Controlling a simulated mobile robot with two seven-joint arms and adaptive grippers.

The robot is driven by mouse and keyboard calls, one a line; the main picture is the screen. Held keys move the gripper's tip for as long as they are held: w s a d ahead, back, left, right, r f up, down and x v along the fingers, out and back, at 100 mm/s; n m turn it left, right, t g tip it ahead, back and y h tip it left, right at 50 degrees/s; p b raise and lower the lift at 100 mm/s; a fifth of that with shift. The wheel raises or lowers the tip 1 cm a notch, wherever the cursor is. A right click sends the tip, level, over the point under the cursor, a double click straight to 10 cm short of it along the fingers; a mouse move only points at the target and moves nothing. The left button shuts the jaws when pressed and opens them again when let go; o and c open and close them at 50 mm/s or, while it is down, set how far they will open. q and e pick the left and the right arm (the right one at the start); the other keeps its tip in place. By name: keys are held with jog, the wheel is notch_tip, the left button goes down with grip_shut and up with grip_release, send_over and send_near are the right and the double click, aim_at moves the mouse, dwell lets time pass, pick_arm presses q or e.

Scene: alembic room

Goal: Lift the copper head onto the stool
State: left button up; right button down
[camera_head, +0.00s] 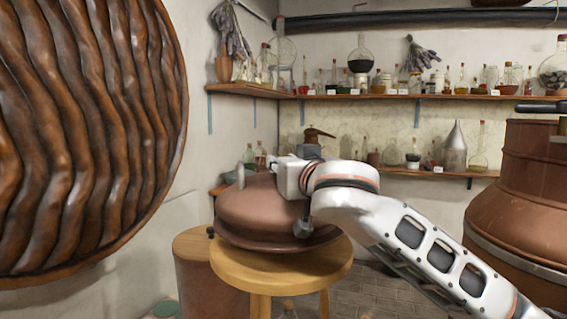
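The copper head (250,215), a wide, low, rounded reddish-brown vessel, is over the round wooden stool (305,277), at the middle of the head view. Its underside looks to be at the seat, slightly off to the left; whether it rests fully there I cannot tell. My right arm comes in from the right and reaches across the head's right side. My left gripper is out of view.
A large wavy brown disc (85,130) fills the left side. A big copper vessel (525,215) stands at the right. A copper-coloured drum with a wooden top (195,275) is behind the stool. Wall shelves (430,97) hold several glass bottles.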

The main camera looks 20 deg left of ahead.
jog(key=shift+f, duration=0.5)
jog(key=shift+r, duration=0.2)
dwell(0.5)
jog(key=shift+f, duration=0.1)
dwell(0.6)
jog(key=shift+f, duration=0.85)
dwell(0.8)
jog(key=c, duration=1.6)
grip_release()
jog(key=shift+s, duration=0.1)
jog(key=shift+c, duration=0.2)
